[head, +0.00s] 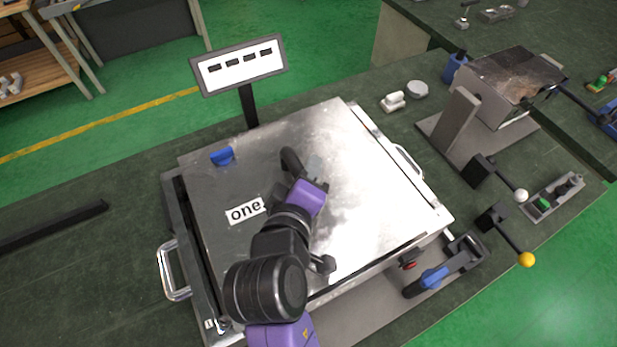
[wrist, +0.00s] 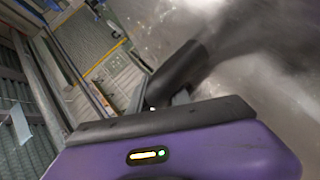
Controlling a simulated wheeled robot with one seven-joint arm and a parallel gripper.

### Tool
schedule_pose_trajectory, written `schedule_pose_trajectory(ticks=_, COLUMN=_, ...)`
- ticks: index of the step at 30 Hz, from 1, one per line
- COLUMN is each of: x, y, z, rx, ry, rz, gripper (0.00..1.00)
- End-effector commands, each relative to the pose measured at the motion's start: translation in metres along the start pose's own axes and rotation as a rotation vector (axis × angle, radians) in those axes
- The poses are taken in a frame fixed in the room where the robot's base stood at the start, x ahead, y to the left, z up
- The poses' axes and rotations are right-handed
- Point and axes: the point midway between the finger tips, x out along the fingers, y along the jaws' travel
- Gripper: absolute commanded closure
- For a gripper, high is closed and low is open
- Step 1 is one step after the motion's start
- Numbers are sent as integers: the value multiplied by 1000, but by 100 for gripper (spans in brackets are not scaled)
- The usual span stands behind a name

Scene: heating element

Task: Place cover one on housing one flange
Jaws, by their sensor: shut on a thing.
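Cover one (head: 370,200) is a large flat shiny metal plate with a white "one" label (head: 245,210) and a blue tab (head: 222,156) near its far left corner. It lies over the box-shaped housing one (head: 172,200), whose flange is mostly hidden beneath it. A dark strip of the housing shows along the left side. I cannot tell whether the cover rests on the flange or is slightly above it. My gripper (head: 303,172) is shut on the cover near its middle; the grasp itself is partly hidden.
Metal handles stand at the housing's left (head: 172,272) and right (head: 407,160). A sign on a post (head: 240,66) stands behind. Toggle clamps with white (head: 521,195) and yellow (head: 526,259) knobs are at right, near a grey metal block (head: 455,122). The left bench top is mostly clear.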

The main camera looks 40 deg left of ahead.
Motion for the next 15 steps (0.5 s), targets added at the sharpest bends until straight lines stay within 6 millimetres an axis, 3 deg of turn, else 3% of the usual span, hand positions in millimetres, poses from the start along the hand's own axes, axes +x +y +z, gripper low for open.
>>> schedule_pose_trajectory(ticks=6, x=9, y=-18, z=8, rx=2, ry=3, rz=4, gripper=100)
schedule_pose_trajectory(ticks=14, x=10, y=-20, z=9, rx=2, ry=4, rz=5, gripper=100)
schedule_pose_trajectory(ticks=15, x=11, y=-23, z=11, rx=0, ry=-1, rz=-1, gripper=73)
